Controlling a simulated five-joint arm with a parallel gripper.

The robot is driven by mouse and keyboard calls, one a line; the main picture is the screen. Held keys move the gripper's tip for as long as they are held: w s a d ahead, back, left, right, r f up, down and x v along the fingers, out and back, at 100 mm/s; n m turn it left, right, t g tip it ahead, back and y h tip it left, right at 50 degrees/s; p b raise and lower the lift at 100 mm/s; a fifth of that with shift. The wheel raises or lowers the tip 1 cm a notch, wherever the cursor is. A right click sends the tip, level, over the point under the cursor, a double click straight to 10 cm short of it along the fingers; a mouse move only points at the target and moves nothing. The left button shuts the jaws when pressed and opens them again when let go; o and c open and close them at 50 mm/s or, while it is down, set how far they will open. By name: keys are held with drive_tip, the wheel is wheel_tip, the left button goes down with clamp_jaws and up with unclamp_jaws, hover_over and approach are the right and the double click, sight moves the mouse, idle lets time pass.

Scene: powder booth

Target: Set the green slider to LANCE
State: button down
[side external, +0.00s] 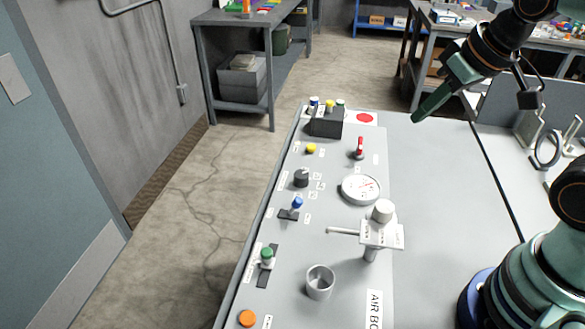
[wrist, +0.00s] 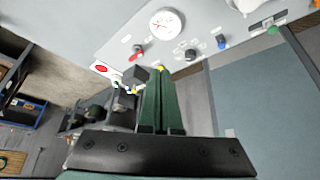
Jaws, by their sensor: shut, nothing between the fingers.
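The green slider (side external: 267,255) is a small upright knob in a dark slot on the left part of the grey panel. It sits toward the slot's far end, with more bare slot on the near side. The small labels beside it are too small to read, so I cannot tell which one is LANCE. In the wrist view the green knob (wrist: 271,29) shows at the upper right. My gripper (side external: 415,119) is shut and empty, raised in the air above the panel's far right, well away from the slider. Its green fingers (wrist: 160,75) lie together in the wrist view.
A blue slider (side external: 297,203), a black knob (side external: 301,179), a gauge (side external: 361,189), a red-handled switch (side external: 360,147) and a yellow button (side external: 311,148) stand farther back. A metal cup (side external: 320,282), a spouted fitting (side external: 380,232) and an orange button (side external: 247,318) are near the slider.

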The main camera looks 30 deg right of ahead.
drive_tip(key=c, duration=1.1)
unclamp_jaws()
drive_tip(key=o, duration=0.4)
drive_tip(key=shift+w+a, duration=0.2)
drive_tip(key=shift+a, duration=0.1)
drive_tip(key=n+g, duration=0.6)
drive_tip(key=n, duration=0.6)
hover_over(267, 251)
wheel_tip(267, 251, down, 10)
wheel_tip(267, 251, down, 12)
drive_tip(key=shift+r, duration=0.15)
clamp_jaws()
